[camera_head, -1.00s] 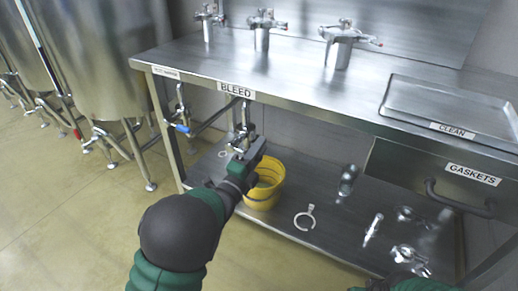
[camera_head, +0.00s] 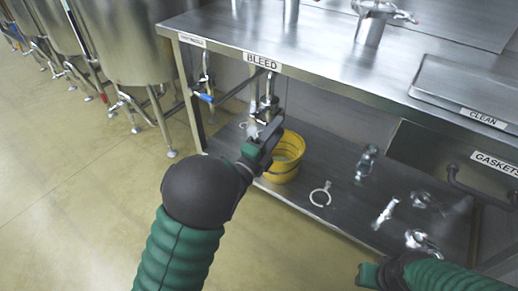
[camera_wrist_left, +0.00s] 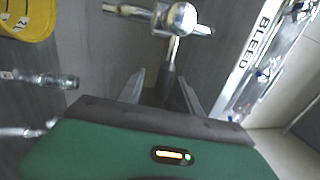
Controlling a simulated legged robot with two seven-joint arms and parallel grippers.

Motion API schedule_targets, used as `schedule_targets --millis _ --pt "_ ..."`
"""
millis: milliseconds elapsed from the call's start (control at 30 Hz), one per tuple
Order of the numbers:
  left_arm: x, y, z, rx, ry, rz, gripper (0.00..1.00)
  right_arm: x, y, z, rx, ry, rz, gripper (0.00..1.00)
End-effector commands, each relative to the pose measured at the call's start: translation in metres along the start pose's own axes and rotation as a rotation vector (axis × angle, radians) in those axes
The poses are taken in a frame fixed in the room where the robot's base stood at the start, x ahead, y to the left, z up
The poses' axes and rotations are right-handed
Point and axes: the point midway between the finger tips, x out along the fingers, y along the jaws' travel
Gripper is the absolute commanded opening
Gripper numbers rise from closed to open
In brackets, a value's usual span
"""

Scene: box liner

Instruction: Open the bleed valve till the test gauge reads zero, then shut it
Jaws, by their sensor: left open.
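The steel bleed valve (camera_head: 265,103) hangs below the bench edge under the BLEED label (camera_head: 262,62). My left gripper (camera_head: 268,127) is at its lower part, in front of it. In the left wrist view, the valve (camera_wrist_left: 180,19) shows as a shiny steel body with a short stem. The stem points between the spread fingers of my left gripper (camera_wrist_left: 162,88); I see no clear contact. My right gripper (camera_head: 368,274) is at the lower right, over the floor before the shelf; its jaws are unclear. I cannot make out a test gauge or its reading.
A yellow bucket (camera_head: 284,165) stands on the lower shelf below the valve; it also shows in the left wrist view (camera_wrist_left: 28,18). A ring clamp (camera_head: 320,196) and steel fittings (camera_head: 386,211) lie to its right. A blue-handled valve (camera_head: 206,92) hangs to the left.

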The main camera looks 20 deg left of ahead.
Motion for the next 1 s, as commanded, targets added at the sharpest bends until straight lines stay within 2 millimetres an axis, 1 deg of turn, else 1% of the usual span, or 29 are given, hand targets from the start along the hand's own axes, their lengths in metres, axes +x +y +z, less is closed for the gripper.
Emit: schedule_targets --millis 33,200,300,433,500,600,1000 --pt "-0.014 -0.003 0.001 0.0 -0.003 0.006 0.41 -0.01 0.0 -0.002 0.0 0.0 0.0 0.36" --pt "-0.066 -0.001 0.001 0.0 -0.003 0.009 0.41 -0.022 0.0 -0.005 0.0 0.0 0.0 0.36" --pt "-0.093 0.0 0.001 0.0 -0.002 0.009 0.41 -0.027 0.0 -0.006 0.0 0.0 0.0 0.36" --pt "-0.12 0.002 -0.001 0.0 0.001 0.009 0.41 -0.03 0.0 -0.007 0.0 0.0 0.0 0.36" --pt "-0.128 0.002 0.0 0.0 0.001 0.006 0.41 -0.03 0.0 -0.007 0.0 0.0 0.0 0.36" --pt "-0.134 0.002 -0.001 0.0 0.001 0.004 0.41 -0.031 0.0 -0.007 0.0 0.0 0.0 0.36" --pt "-0.134 0.002 -0.001 0.0 0.002 0.003 0.41 -0.03 0.0 -0.007 0.0 0.0 0.0 0.36"
